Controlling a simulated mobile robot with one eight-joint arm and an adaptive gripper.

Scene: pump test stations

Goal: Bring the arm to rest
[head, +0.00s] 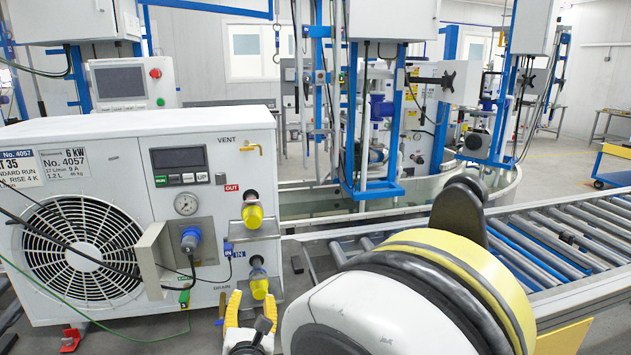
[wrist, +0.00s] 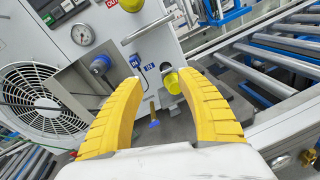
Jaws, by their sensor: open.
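My gripper (head: 247,308) shows at the bottom middle of the head view, with yellow fingers spread apart and nothing between them. In the wrist view my gripper (wrist: 160,100) is open and empty, in front of the white pump unit (head: 110,150). Beyond the fingers in the wrist view are a blue connector (wrist: 101,65) and a yellow-capped port (wrist: 172,82) marked IN. The gripper appears apart from the unit, just below the lower yellow cap (head: 259,288) in the head view. My arm's large white and yellow link fills the lower right of the head view.
A roller conveyor (head: 560,238) runs along the right. The unit has a fan grille (head: 82,250), a gauge (head: 186,204), an upper yellow cap (head: 252,216) and a blue plug (head: 190,238). Black and green cables hang across its front. Blue-framed test stations (head: 378,110) stand behind.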

